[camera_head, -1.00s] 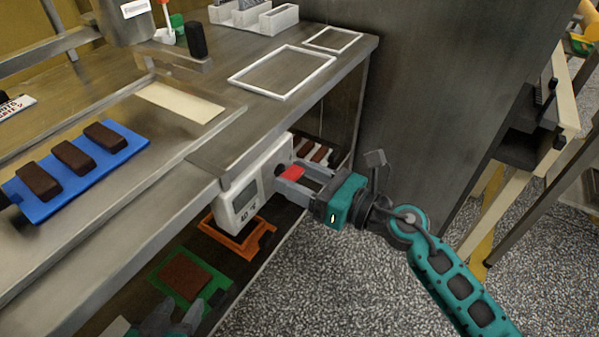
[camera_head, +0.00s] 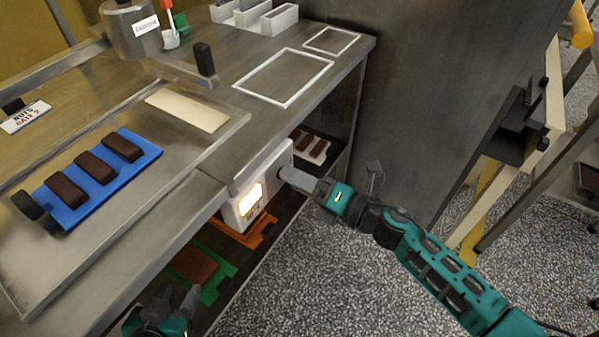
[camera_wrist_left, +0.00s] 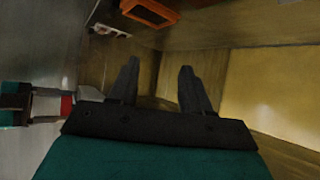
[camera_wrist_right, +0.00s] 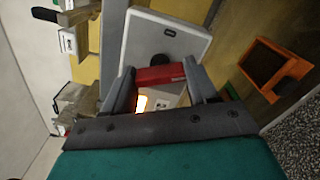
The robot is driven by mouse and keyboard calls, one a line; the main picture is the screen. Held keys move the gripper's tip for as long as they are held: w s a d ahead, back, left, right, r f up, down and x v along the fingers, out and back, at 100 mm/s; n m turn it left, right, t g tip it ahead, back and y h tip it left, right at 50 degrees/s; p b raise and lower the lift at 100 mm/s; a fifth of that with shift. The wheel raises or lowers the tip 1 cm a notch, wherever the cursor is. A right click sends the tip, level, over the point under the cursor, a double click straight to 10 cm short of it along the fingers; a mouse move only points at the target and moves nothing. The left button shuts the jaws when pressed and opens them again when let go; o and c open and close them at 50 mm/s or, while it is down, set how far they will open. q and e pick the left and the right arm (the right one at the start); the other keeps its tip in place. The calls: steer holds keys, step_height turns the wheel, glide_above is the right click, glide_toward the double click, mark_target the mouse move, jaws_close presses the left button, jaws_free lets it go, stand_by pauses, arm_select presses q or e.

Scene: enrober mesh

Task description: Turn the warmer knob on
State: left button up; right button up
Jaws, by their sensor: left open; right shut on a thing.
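The warmer is a white box (camera_head: 275,158) under the front edge of the steel table. Its display (camera_head: 249,199) is lit bright; the glow also shows in the right wrist view (camera_wrist_right: 142,103). The red knob (camera_wrist_right: 160,75) sits between the fingers of my right gripper (camera_wrist_right: 160,85), which is shut on it. In the head view the right gripper (camera_head: 283,177) reaches the warmer's front from the right and hides the knob. My left gripper (camera_head: 178,298) is open and empty, low in front of the lower shelf; its spread fingers show in the left wrist view (camera_wrist_left: 158,85).
Below the warmer, an orange tray (camera_head: 250,235) and a green tray (camera_head: 208,292) with a brown slab lie on the lower shelf. A blue tray (camera_head: 68,213) with chocolate bars lies on the table. Open floor (camera_head: 320,290) lies right of the table.

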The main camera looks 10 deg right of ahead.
arm_select(q)
steer(key=shift+s+a+r+y+p, duration=0.3)
steer(key=shift+a+r+p, duration=0.4)
steer(key=shift+p, duration=0.7)
arm_select(e)
steer(key=shift+m, duration=2.8)
steer(key=o, duration=1.1)
steer(key=shift+c, duration=0.2)
arm_select(q)
steer(key=shift+d, duration=0.1)
arm_select(e)
steer(key=shift+d, duration=0.1)
steer(key=v, duration=1.2)
steer(key=shift+s+d, duration=0.25)
steer(key=shift+s, duration=0.05)
